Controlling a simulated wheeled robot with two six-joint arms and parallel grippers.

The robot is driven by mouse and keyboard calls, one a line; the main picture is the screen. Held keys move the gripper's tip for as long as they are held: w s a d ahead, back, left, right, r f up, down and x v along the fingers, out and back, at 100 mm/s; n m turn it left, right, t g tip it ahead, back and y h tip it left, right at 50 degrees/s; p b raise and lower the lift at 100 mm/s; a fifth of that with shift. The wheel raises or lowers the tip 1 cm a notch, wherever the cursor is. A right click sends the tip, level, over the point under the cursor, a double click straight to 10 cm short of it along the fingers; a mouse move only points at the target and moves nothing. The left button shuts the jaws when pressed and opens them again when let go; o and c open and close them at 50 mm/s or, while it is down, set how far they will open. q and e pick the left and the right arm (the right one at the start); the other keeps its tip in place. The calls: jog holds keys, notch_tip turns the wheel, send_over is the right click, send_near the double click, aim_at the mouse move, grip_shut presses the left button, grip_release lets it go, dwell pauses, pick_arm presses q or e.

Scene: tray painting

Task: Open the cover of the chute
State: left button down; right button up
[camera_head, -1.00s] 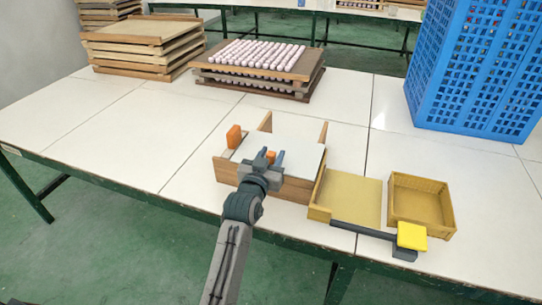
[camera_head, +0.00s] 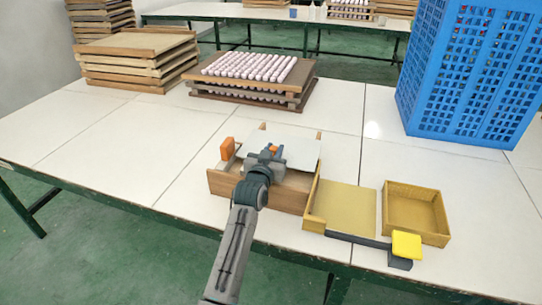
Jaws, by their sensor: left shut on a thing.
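The chute (camera_head: 260,196) is a wooden box on the white table, at the middle of the view. Its cover (camera_head: 302,150) is a pale flat panel over the top, with a small orange handle near its front edge. My left gripper (camera_head: 270,150) is shut on the orange handle (camera_head: 274,149), which is mostly hidden between the fingers. The cover lies farther back, and an open strip of the box shows in front of it. An orange block (camera_head: 227,148) stands at the chute's left side. My right gripper is not in view.
A yellow tray (camera_head: 348,208) adjoins the chute's right side, with a dark bar and yellow pad (camera_head: 407,245) at its front. A yellow basket (camera_head: 415,213) sits right of it. A tall blue crate (camera_head: 455,80) and stacked wooden trays (camera_head: 250,95) stand behind.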

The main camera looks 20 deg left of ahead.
pick_arm(q)
jog(key=c, duration=1.2)
grip_release()
jog(key=shift+c, duration=0.2)
jog(key=shift+s, duration=0.25)
jog(key=s+b, duration=0.1)
jog(key=s, duration=0.9)
jog(key=shift+s+a, duration=0.2)
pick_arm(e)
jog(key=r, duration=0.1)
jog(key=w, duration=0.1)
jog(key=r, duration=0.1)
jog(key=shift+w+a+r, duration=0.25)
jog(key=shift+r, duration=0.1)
